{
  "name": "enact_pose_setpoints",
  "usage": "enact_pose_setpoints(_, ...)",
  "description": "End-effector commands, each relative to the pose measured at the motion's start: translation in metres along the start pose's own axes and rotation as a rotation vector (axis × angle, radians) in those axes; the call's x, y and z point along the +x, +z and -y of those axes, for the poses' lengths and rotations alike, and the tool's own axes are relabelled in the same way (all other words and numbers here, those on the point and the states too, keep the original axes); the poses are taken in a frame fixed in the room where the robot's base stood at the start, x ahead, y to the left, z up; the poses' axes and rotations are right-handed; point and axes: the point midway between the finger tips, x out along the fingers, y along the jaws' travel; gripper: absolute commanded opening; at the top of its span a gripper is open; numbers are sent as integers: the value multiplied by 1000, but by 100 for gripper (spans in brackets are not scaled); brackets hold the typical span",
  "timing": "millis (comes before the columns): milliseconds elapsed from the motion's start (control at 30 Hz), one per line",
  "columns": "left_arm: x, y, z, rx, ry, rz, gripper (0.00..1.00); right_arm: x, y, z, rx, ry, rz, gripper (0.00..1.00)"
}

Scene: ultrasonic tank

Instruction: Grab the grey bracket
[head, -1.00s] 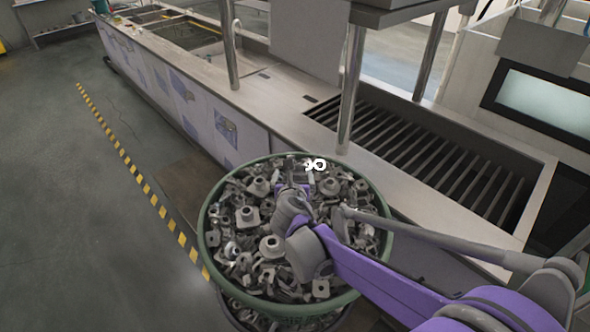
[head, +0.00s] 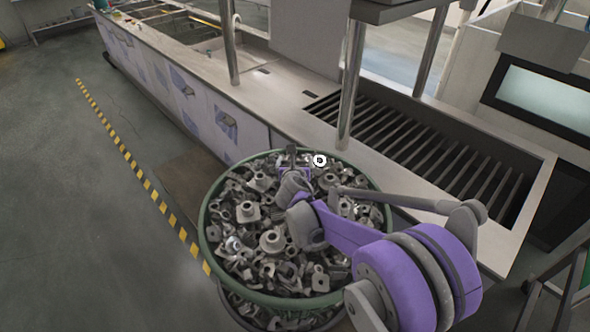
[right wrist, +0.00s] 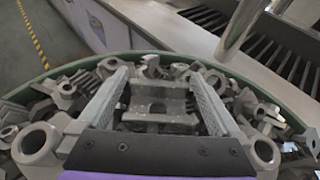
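Many grey metal brackets fill a round green bin (head: 208,225). My right gripper (head: 292,156) is over the far part of the pile in the head view, pointing away from me. In the right wrist view its two fingers (right wrist: 158,76) are wide apart. A grey bracket (right wrist: 160,106) with a hole in its middle lies between them, among other parts. I cannot tell whether the fingers touch it. The gripper and forearm hide part of the pile in the head view. My left gripper is not in view.
The bin's green rim (right wrist: 60,72) curves close beyond the fingers. A metal post (head: 352,85) and a counter with a slatted basin (head: 425,150) stand just behind the bin. A small bright white part (head: 320,160) shows right of the gripper. Open floor (head: 60,200) lies left.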

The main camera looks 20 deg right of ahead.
Motion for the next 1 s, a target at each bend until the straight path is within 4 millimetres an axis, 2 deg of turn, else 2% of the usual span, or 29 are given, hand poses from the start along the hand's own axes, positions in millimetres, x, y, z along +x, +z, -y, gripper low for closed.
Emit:
enact_pose_setpoints(33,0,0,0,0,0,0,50,0,0,0,0,0,0,93)
enact_pose_setpoints(67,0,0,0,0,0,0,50,0,0,0,0,0,0,87)
enact_pose_setpoints(433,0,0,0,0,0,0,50,0,0,0,0,0,0,21)
enact_pose_setpoints(667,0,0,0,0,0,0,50,-1,1,0,0,0,0,20)
enact_pose_setpoints(767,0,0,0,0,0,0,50,-4,8,0,0,0,0,20)
enact_pose_setpoints(1000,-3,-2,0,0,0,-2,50,-22,51,0,0,0,0,20)
